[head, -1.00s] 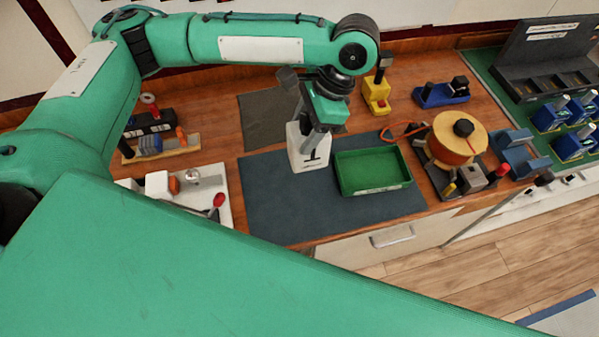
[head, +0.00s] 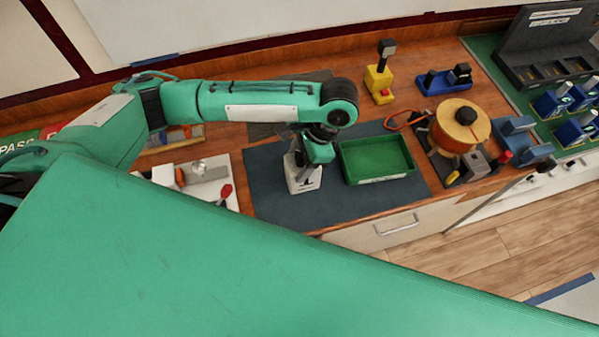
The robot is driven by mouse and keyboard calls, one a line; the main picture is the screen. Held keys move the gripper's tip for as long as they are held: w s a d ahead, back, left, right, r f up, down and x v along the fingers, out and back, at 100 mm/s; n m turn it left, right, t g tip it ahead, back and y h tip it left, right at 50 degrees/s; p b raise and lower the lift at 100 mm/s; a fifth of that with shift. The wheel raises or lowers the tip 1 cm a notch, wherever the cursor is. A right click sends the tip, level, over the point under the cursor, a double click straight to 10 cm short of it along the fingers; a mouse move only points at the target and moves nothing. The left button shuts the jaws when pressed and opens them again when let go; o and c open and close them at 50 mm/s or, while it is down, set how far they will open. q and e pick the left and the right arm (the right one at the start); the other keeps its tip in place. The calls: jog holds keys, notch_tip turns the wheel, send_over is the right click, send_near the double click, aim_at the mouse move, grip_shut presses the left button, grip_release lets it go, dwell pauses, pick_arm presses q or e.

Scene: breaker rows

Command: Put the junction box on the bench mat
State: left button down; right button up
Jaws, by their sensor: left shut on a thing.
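The junction box, a small white box with a black mark on its front (head: 304,183), is over the left-middle part of the dark blue-grey bench mat (head: 350,205). My left gripper (head: 304,161) comes down on it from above and is shut on it, and the wrist hides much of the box's top. The box looks upright and very low at the mat; I cannot tell whether its base touches. My right gripper is not in view.
A green tray (head: 377,160) stands on the mat just right of the box. A white board with parts (head: 215,188) lies left of the mat. An orange cable reel (head: 460,128) stands to the right. The mat's front left is clear.

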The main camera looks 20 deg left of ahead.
pick_arm(q)
notch_tip(320, 180, down, 2)
jog(key=shift+f, duration=0.55)
notch_tip(320, 180, down, 3)
jog(key=shift+f+p, duration=0.1)
jog(key=shift+p, duration=0.4)
jog(key=shift+f, duration=0.35)
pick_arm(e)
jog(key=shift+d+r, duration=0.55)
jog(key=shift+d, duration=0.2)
pick_arm(q)
jog(key=c, duration=0.9)
grip_release()
jog(key=shift+f, duration=0.15)
jog(key=o, duration=0.4)
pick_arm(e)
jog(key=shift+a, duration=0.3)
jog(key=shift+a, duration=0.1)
